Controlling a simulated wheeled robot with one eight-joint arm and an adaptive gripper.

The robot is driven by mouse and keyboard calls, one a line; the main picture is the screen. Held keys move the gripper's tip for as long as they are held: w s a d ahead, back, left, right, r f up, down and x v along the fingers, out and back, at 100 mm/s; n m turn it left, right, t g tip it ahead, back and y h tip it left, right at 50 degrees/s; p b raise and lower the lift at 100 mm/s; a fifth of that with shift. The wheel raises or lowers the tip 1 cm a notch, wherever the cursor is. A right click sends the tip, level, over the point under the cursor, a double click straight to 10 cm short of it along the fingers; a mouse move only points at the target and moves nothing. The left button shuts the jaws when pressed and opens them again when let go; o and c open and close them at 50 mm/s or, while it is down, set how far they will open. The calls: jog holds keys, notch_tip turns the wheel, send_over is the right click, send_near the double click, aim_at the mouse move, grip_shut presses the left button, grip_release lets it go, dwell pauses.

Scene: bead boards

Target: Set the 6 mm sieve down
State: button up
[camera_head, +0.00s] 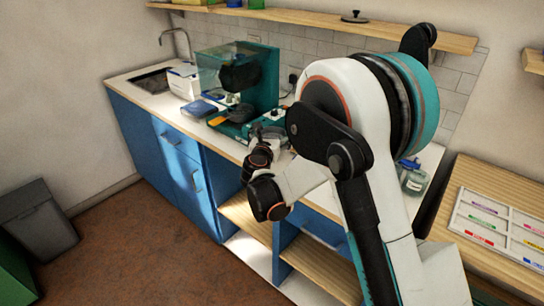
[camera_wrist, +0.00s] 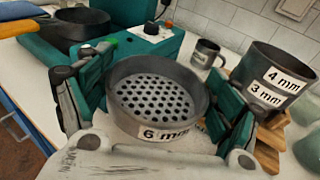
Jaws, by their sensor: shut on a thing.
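The 6 mm sieve (camera_wrist: 150,124), a round dark grey pan with a perforated floor and a "6 mm" label, is upright in the wrist view. My gripper (camera_wrist: 160,98) is shut on it, with teal fingers against its left and right sides. Whether its underside touches anything is hidden. To its right stand dark sieves labelled 4 mm (camera_wrist: 284,78) and 3 mm (camera_wrist: 266,94), apparently stacked beside a wooden stand (camera_wrist: 262,142). In the head view my arm hides the held sieve.
A teal machine (camera_head: 262,75) with a clear cover stands on the white counter (camera_head: 128,86). In the wrist view, a dark pan (camera_wrist: 75,27) sits at the machine's left, and a grey mug (camera_wrist: 206,54) stands behind the sieve. A tray with coloured labels (camera_head: 497,222) lies at the right.

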notch_tip(320, 180, down, 7)
jog(key=shift+r+b, duration=0.1)
jog(key=shift+b, duration=1)
jog(key=shift+r, duration=0.1)
jog(key=o, duration=0.8)
jog(key=shift+s, duration=0.2)
jog(key=p+v, duration=0.3)
jog(key=v, duration=0.8)
jog(key=shift+s, duration=0.3)
